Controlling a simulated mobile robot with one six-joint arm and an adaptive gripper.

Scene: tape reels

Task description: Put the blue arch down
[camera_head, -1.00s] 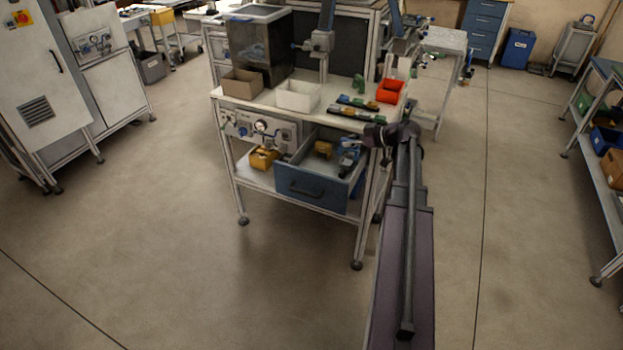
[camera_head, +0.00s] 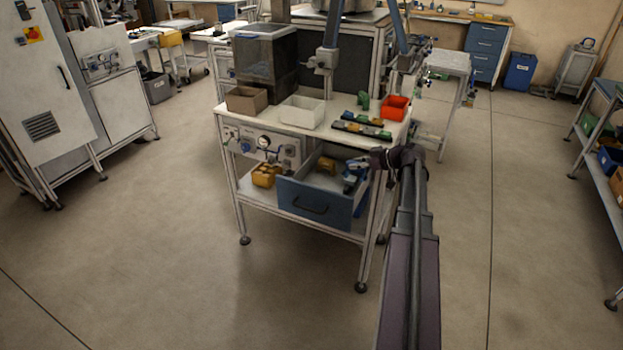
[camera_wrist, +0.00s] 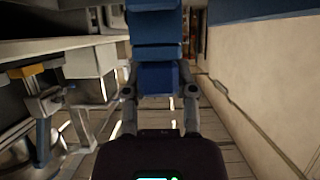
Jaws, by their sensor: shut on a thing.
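My gripper (camera_wrist: 160,98) is shut on the blue arch (camera_wrist: 158,78), a blocky blue piece extending away between the two fingers in the wrist view. In the head view the blue arch (camera_head: 357,164) is small and partly hidden by my gripper (camera_head: 353,178), at the right end of the open blue drawer (camera_head: 305,201). I cannot tell whether the arch touches the drawer.
A yellow piece (camera_head: 326,165) lies in the drawer and a yellow bin (camera_head: 264,174) on the lower shelf. The worktop holds a brown box (camera_head: 246,100), a white bin (camera_head: 301,112), a red bin (camera_head: 395,108), a green piece (camera_head: 363,100) and dark strips (camera_head: 362,124).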

